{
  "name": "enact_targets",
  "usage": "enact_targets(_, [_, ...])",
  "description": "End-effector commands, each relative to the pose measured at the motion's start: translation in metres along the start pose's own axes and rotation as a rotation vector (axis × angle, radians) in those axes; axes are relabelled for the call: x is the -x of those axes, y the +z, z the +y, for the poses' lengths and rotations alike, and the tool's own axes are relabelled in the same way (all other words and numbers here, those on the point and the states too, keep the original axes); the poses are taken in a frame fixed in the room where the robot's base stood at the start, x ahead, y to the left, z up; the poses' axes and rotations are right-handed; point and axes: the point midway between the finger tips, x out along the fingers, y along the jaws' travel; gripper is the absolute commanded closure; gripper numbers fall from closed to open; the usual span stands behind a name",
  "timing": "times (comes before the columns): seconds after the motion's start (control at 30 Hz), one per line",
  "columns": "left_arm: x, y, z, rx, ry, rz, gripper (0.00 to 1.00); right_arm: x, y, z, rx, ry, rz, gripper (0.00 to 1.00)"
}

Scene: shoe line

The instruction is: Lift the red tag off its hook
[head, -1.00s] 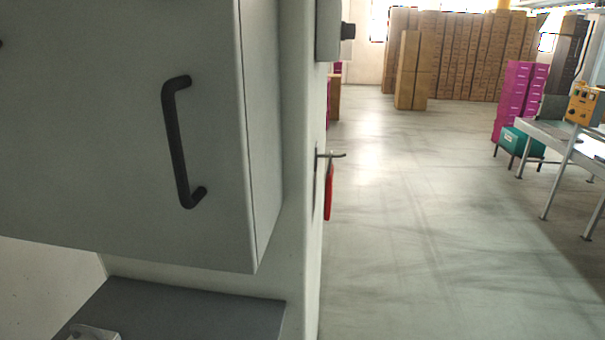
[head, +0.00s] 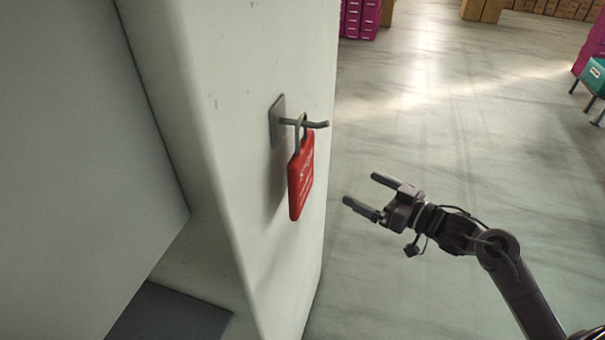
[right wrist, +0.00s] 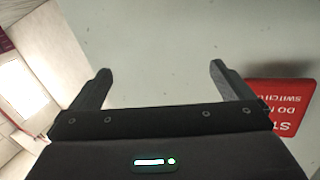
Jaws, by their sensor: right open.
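The red tag (head: 302,180) hangs by its grey loop from a metal hook (head: 306,123) on the side of a pale pillar in the head view. White lettering shows on its face. My right gripper (head: 362,190) is open and empty, to the right of the tag and apart from it, with its fingers pointing toward the pillar. In the right wrist view the open fingers (right wrist: 160,78) have only the pale wall surface ahead of them. The tag (right wrist: 282,106) shows there at the right edge, outside the fingers, upside down and partly cut off. My left gripper is not in view.
The pale pillar (head: 245,60) stands beside a grey cabinet (head: 70,150) on the left. A dark grey surface (head: 170,315) lies low at left. Open floor (head: 430,130) spreads to the right. Magenta boxes (head: 362,18) and a teal bin (head: 594,76) stand far off.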

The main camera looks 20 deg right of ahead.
Motion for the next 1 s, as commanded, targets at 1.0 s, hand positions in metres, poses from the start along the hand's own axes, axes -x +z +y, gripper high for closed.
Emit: enact_targets(1.0, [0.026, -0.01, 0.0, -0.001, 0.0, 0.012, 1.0, -0.041, -0.115, -0.172, 0.165, -0.399, 0.02, 0.0])
